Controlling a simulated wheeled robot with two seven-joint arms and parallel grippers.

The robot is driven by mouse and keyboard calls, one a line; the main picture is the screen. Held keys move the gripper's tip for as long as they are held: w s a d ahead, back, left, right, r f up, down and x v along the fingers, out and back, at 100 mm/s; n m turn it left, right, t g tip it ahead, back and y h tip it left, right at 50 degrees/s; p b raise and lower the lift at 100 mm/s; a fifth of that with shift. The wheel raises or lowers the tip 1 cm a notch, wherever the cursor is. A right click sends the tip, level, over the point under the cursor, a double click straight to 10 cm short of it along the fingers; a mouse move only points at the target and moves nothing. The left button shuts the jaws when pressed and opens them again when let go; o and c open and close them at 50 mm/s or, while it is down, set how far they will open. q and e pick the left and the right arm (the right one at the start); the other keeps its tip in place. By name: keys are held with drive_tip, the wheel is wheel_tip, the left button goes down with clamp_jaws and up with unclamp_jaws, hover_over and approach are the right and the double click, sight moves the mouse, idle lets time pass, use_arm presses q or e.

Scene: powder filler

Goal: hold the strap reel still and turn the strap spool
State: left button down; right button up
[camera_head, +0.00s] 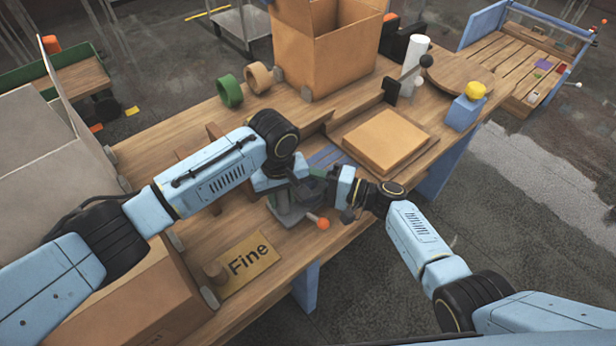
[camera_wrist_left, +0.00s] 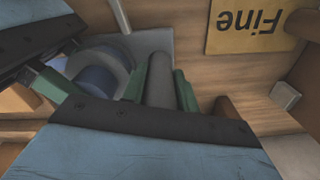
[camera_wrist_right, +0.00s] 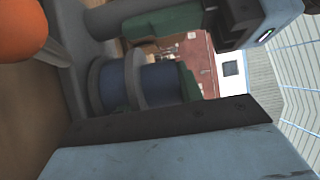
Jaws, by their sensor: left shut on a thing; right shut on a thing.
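The strap reel (camera_head: 290,216) is a grey stand on the near side of the wooden bench, largely covered by my grippers in the head view. My left gripper (camera_head: 284,190) is shut on its grey post; in the left wrist view the post (camera_wrist_left: 160,80) lies between the green fingers. The strap spool (camera_wrist_right: 150,86), dark blue with a grey flange, shows in the right wrist view and beside the post in the left wrist view (camera_wrist_left: 97,80). My right gripper (camera_head: 335,190) is shut on the spool, with green finger pads beside it; the exact contact is partly hidden.
An orange ball knob (camera_head: 322,223) sticks out in front of the reel. A "Fine" sign (camera_head: 243,264) lies on the bench to the left. A flat cardboard box (camera_head: 385,140) is at right, and an open carton (camera_head: 315,50) and tape rolls (camera_head: 230,91) are behind.

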drive_tip(key=shift+a+r+m+t+h, duration=0.2)
drive_tip(key=shift+m+t+h, duration=0.85)
drive_tip(key=shift+t, duration=0.4)
drive_tip(key=shift+a+r+m+t+h, duration=0.1)
drive_tip(key=shift+r+m+t+h, duration=0.1)
drive_tip(key=shift+m+t+h, duration=0.9)
drive_tip(key=shift+d+m+t, duration=0.1)
drive_tip(key=shift+m+t, duration=0.15)
drive_tip(key=shift+t, duration=0.4)
drive_tip(key=o, duration=0.8)
drive_tip(key=shift+o, duration=0.2)
drive_tip(key=shift+f, duration=0.1)
drive_tip(key=shift+d+f, duration=0.1)
drive_tip(key=shift+d, duration=0.05)
drive_tip(key=shift+s+d+f, duration=0.1)
drive_tip(key=shift+s+d, duration=0.1)
drive_tip(key=v, duration=1.1)
drive_tip(key=shift+s+d+r, duration=0.1)
drive_tip(key=shift+d+r, duration=0.05)
drive_tip(key=shift+r, duration=0.1)
